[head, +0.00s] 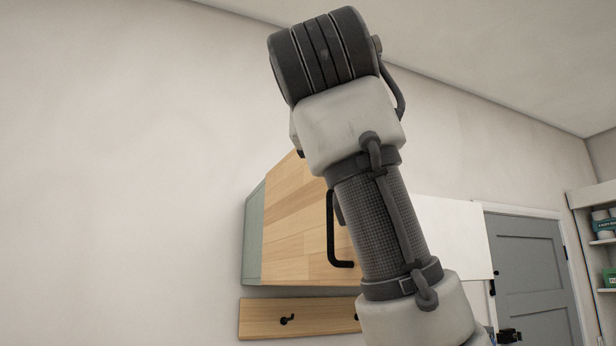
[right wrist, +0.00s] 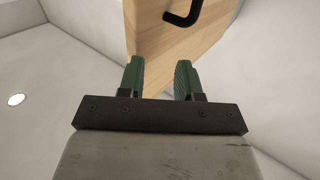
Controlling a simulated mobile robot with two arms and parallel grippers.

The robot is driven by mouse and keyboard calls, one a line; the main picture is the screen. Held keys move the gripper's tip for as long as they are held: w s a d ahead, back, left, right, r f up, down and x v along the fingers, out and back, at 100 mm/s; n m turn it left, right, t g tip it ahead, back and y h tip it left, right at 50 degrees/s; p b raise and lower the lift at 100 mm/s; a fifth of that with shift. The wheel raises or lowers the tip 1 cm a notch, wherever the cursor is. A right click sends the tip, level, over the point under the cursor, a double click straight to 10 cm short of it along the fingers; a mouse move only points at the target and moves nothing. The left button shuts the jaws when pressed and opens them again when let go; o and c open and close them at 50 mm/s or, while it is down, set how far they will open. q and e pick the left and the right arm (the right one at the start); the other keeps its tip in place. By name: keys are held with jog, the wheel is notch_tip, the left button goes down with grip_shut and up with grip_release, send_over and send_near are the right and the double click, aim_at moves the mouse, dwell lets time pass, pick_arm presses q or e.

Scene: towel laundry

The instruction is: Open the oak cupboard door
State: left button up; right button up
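The oak cupboard door (head: 295,225) is on the wall cupboard in the middle of the head view, its right part hidden behind my right arm. Its black bar handle (head: 332,232) stands upright just left of the arm. In the right wrist view the oak door (right wrist: 160,38) fills the top middle, with the handle (right wrist: 184,14) at the top edge. My right gripper (right wrist: 160,75) has its two green fingers apart, with the door's wood showing between and beyond them. The handle is not between the fingers. I cannot tell whether the fingers touch the door. My left gripper is not in view.
The cupboard's grey-green side (head: 253,235) faces left. Below it is a wooden hook rail (head: 265,318). A white panel (head: 457,235), a grey room door (head: 530,275) and shelves (head: 605,250) stand to the right. The wall at left is bare.

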jog(key=d+r, duration=0.1)
jog(key=s+d+r, duration=0.2)
jog(key=shift+s+d, duration=0.25)
jog(key=shift+d, duration=0.15)
jog(key=shift+f, duration=0.1)
